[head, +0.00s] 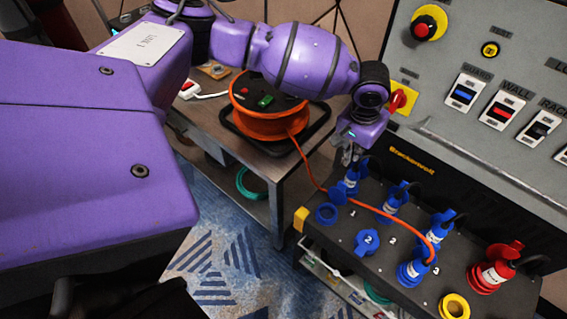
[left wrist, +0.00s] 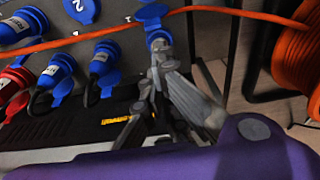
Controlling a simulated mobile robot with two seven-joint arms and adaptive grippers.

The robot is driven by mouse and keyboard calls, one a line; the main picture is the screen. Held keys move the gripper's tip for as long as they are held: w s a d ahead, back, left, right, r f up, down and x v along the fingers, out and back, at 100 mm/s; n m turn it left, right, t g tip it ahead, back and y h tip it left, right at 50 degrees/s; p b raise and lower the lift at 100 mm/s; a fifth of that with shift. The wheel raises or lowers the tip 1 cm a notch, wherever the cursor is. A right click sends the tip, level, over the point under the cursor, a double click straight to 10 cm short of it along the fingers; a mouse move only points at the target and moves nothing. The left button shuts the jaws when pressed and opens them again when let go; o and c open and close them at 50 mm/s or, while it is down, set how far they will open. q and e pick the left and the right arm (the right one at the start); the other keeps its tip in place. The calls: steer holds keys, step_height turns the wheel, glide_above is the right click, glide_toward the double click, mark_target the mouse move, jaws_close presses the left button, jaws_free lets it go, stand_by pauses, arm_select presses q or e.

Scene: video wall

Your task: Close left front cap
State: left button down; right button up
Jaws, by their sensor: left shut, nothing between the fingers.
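The left front socket (head: 327,214) is a dark blue ring at the left end of the front row on the black socket box (head: 314,232). My left gripper (head: 349,158) is shut and empty, just above and behind the left rear blue plug (head: 350,183). The left front socket is not clearly seen there. My right gripper is not in view.
Blue plugs (head: 395,203) and a red plug (head: 490,272) fill the rear row. A blue capped socket (head: 367,241) and a blue plug (head: 413,270) stand in front. An orange cable (head: 372,207) crosses the box from an orange reel (head: 262,122). A grey switch panel (head: 480,150) rises behind.

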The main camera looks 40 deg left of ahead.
arm_select(q)
steer(key=f, duration=0.3)
steer(key=w+f, duration=0.1)
steer(key=f, duration=0.2)
steer(key=f+b, duration=0.1)
steer(key=f, duration=0.1)
steer(key=shift+w+f, duration=0.35)
steer(key=shift+f, duration=0.05)
steer(key=shift+w+f, duration=0.1)
steer(key=shift+f, duration=0.3)
